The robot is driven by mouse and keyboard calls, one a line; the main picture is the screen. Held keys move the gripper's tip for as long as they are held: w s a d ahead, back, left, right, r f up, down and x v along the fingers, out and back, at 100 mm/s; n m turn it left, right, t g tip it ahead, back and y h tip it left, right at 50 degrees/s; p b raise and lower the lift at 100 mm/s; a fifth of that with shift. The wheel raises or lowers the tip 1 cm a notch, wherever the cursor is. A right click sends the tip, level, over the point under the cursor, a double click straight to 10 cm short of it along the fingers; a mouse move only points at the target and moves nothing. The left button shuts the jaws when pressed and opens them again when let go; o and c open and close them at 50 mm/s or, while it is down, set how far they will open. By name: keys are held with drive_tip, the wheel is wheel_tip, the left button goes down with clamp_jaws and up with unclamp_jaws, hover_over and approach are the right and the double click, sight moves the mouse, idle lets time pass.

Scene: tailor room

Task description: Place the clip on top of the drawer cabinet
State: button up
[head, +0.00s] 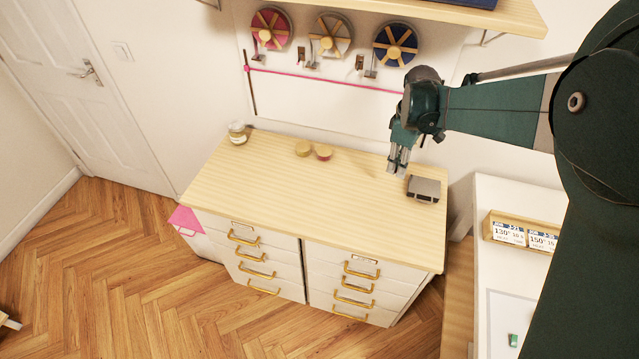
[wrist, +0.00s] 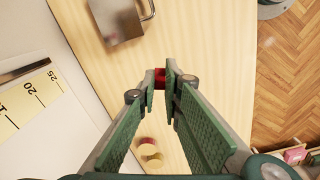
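The drawer cabinet (head: 250,180) is white with a light wooden top and gold handles; its top fills the middle of the wrist view (wrist: 215,45). My gripper (head: 397,168) points down over the back right part of this top. In the wrist view its green fingertips (wrist: 160,77) are close together, with a small red piece, which looks like the clip (wrist: 159,79), between them. The fingers mostly hide the clip, and I cannot make it out in the head view. Whether it touches the top is hard to tell.
A grey metal box with a handle (head: 424,188) lies on the top right of my gripper. Two small round tins, yellow (head: 303,149) and red (head: 323,152), and a jar (head: 237,133) stand further left. The front middle of the top is clear. A shelf (head: 440,12) hangs above.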

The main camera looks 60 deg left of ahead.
drive_tip(key=s+a+f+n, duration=0.2)
drive_tip(key=s+a+n, duration=0.1)
drive_tip(key=s+a, duration=0.8)
drive_tip(key=a, duration=0.4)
drive_tip(key=shift+s+a+n, duration=0.3)
drive_tip(key=shift+s+a, duration=0.05)
drive_tip(key=shift+s, duration=0.05)
drive_tip(key=shift+f, duration=0.15)
hover_over(338, 179)
drive_tip(key=shift+f, duration=3.1)
drive_tip(key=shift+f, duration=1.9)
drive_tip(key=shift+f, duration=0.1)
